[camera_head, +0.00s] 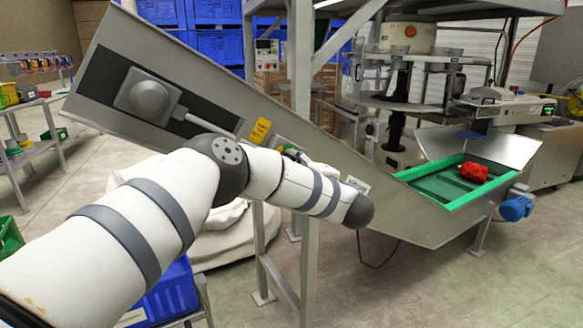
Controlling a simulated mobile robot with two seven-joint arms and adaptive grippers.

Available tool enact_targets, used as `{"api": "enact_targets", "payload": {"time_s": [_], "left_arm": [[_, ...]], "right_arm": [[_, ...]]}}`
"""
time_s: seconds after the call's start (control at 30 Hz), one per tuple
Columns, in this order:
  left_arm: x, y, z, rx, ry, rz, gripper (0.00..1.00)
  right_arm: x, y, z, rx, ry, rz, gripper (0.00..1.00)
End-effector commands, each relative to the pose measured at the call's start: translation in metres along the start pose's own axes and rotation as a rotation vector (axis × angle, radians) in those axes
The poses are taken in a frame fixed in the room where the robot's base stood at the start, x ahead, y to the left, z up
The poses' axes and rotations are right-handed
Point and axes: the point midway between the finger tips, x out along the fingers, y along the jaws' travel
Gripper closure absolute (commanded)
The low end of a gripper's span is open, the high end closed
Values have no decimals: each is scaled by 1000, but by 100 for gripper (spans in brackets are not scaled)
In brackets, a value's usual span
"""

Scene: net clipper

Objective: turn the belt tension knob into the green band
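The inclined grey conveyor (390,208) slopes down from upper left to lower right. A small green patch (287,148) shows on its side panel just above my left forearm. I cannot tell whether it is the green band, and I cannot make out the belt tension knob. My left arm (290,185) reaches in from the lower left and crosses in front of the panel. Its forearm hides part of the panel, and a pale piece behind it may be part of my wrist. No fingertips of my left gripper show. My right gripper does not show.
A yellow label (260,130) and a grey motor housing (147,97) are on the conveyor side. A red bundle (473,171) lies in the green-edged infeed. A blue motor (515,208) sticks out at lower right. A steel post (301,70) stands behind the conveyor.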

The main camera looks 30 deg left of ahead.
Motion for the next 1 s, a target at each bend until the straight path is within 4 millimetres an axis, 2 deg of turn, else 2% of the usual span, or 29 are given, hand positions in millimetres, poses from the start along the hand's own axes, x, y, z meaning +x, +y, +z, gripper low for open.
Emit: {"api": "enact_targets", "payload": {"time_s": [0.27, 0.3, 0.37, 0.63, 0.73, 0.83, 1.0], "left_arm": [[2, 4, -3, -6, 8, 5, 87], [2, 4, -3, -6, 8, 5, 52], [2, 4, -3, -6, 7, 5, 38], [1, 2, -1, -3, 3, 2, 38], [-6, 1, 0, -2, -1, 1, 38], [-28, 2, 0, -2, -2, 3, 38], [-75, 2, 0, -2, -1, 3, 38]], "right_arm": [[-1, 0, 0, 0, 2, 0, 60], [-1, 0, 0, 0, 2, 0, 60], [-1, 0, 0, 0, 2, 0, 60], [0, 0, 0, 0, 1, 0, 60], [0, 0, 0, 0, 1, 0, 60], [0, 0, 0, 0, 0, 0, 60], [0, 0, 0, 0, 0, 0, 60]]}}
